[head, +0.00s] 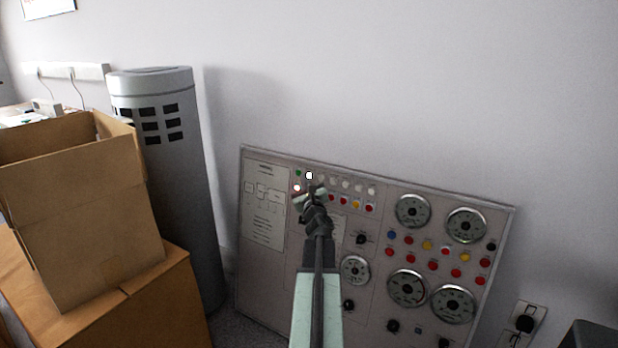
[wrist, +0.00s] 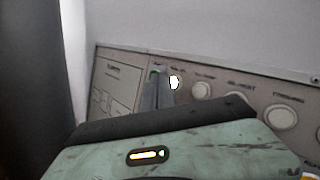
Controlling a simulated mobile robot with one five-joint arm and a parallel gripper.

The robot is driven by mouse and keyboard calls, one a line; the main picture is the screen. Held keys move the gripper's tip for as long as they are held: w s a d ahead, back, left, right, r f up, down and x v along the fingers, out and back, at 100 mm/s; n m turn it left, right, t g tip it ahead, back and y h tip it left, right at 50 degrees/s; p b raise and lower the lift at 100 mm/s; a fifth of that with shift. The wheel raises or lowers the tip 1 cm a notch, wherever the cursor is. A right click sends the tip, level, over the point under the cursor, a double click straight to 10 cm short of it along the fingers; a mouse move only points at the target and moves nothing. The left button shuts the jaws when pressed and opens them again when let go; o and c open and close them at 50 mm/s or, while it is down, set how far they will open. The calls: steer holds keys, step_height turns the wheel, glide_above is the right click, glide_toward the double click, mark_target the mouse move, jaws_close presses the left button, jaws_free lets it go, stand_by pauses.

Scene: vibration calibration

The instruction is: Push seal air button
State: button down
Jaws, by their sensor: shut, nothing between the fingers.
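A grey control panel (head: 265,165) leans against the wall, with rows of buttons along its upper edge. A green button (head: 298,173) and a bright white button (head: 309,175) sit side by side near its top left; the wrist view also shows the green button (wrist: 154,75) and the white one (wrist: 174,82). The labels are too small to read, so I cannot tell which button is seal air. My gripper (head: 310,194) is shut and empty, just below these buttons in the head view. In the wrist view its fingertips (wrist: 157,90) overlap the panel below the green button. I cannot tell whether they touch.
Several dials, including a large one (head: 407,288), and coloured buttons fill the panel's right side. A tall grey cylinder (head: 180,190) stands left of the panel. Cardboard boxes (head: 85,215) are stacked at the far left. A wall socket (head: 526,318) is at the lower right.

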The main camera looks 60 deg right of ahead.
steer(key=shift+d+f, duration=0.1)
steer(key=shift+d, duration=0.35)
steer(key=shift+s+d, duration=0.1)
steer(key=shift+d, duration=0.25)
stand_by(0.4)
stand_by(0.3)
steer(key=shift+a, duration=0.8)
steer(key=shift+a, duration=0.1)
steer(key=a, duration=0.2)
steer(key=a+r+p, duration=0.1)
steer(key=a, duration=0.1)
steer(key=shift+a, duration=0.35)
stand_by(0.3)
